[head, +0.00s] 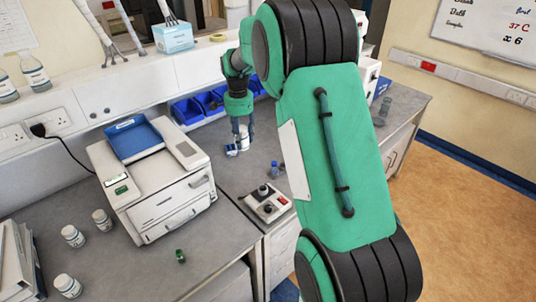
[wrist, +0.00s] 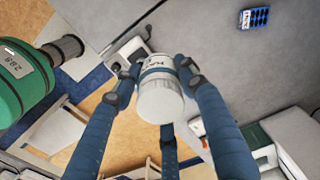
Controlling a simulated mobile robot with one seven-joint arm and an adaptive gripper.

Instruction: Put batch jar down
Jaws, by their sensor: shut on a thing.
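The batch jar is a white jar with a printed label and a blue band. In the wrist view the jar (wrist: 160,100) sits between the dark blue fingers of my gripper (wrist: 160,80), which are closed around it.
A white printer (head: 155,185) stands left of the gripper. Blue bins (head: 187,110) line the wall behind. A control box (head: 265,203) is in front. Several white jars (head: 72,236) stand at the left.

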